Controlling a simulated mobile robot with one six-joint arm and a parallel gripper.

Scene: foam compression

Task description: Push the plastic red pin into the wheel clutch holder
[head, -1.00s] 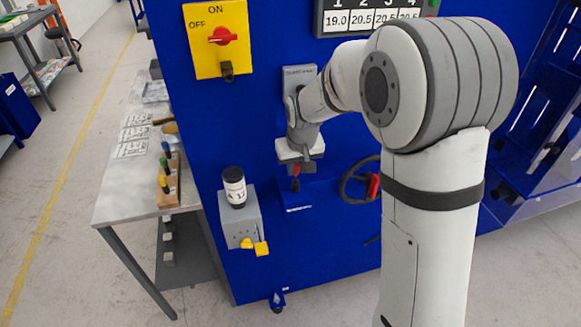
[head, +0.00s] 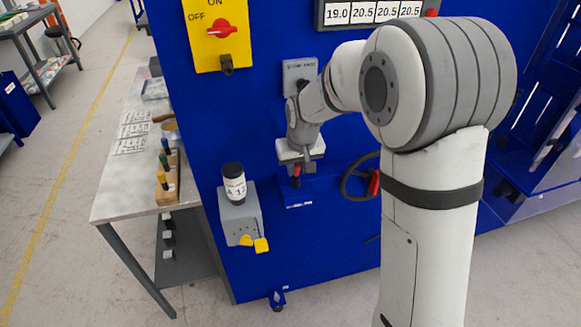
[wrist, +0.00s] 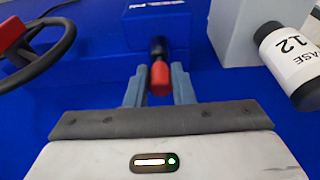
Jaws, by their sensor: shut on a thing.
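The red pin (wrist: 160,80) has a red end and a black part (wrist: 158,48) pointing toward a blue block, which appears to be the clutch holder (wrist: 175,30). The pin's black part meets or nearly meets the block; how deep it sits I cannot tell. My gripper (wrist: 158,72) is shut on the red pin, with a finger on either side. In the head view my gripper (head: 299,160) points down, with the pin (head: 296,182) below it, in front of the blue holder (head: 318,190). The handwheel (head: 346,184) with its red handle is just right of it.
A yellow switch panel (head: 214,48) is above. A metal table (head: 125,195) stands at left.

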